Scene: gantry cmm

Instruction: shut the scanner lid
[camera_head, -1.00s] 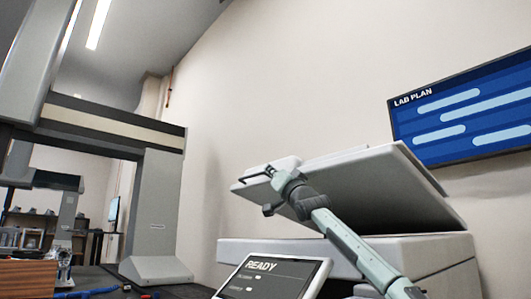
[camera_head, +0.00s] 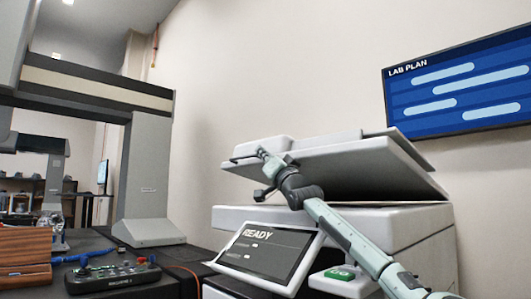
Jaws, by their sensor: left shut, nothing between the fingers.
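The scanner (camera_head: 300,217) is a pale grey box at the right, against the wall. Its lid (camera_head: 345,151) stands partly open and tilted, with a dark gap between its underside and the scanner body.
A tilted screen (camera_head: 268,250) reading READY and a green GO button (camera_head: 341,273) sit at the scanner's front. A grey gantry (camera_head: 147,190) stands at the left. A controller box (camera_head: 112,277) and a wooden block (camera_head: 25,262) lie on the dark table.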

